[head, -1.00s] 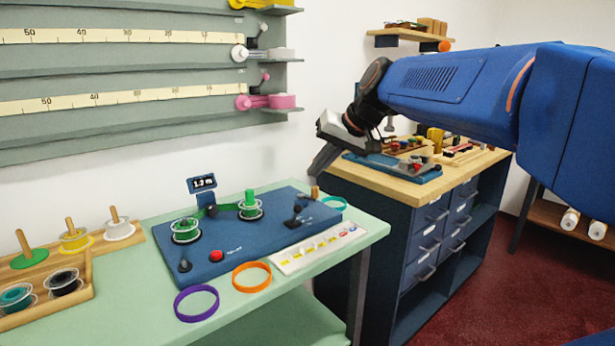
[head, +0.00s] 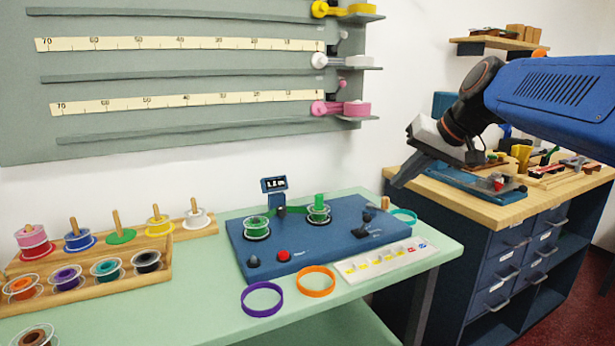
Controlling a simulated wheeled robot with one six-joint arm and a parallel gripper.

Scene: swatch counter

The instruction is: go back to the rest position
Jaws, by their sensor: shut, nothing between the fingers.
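My gripper (head: 408,172) is at the end of my blue arm in the right half of the head view. It is shut and looks empty, its grey fingers pointing down and left. It hangs in the air to the right of the blue winding machine (head: 350,256), in front of the wooden-topped bench (head: 450,200). No contact with either shows. The rest position itself is not marked in the view.
The green counter (head: 225,318) carries the machine, a purple ring (head: 262,314), an orange ring (head: 316,294), a label strip (head: 375,266) and a wooden spool rack (head: 130,292). Wall rails with tapes (head: 180,43) are at upper left. A shelf (head: 497,46) hangs at upper right.

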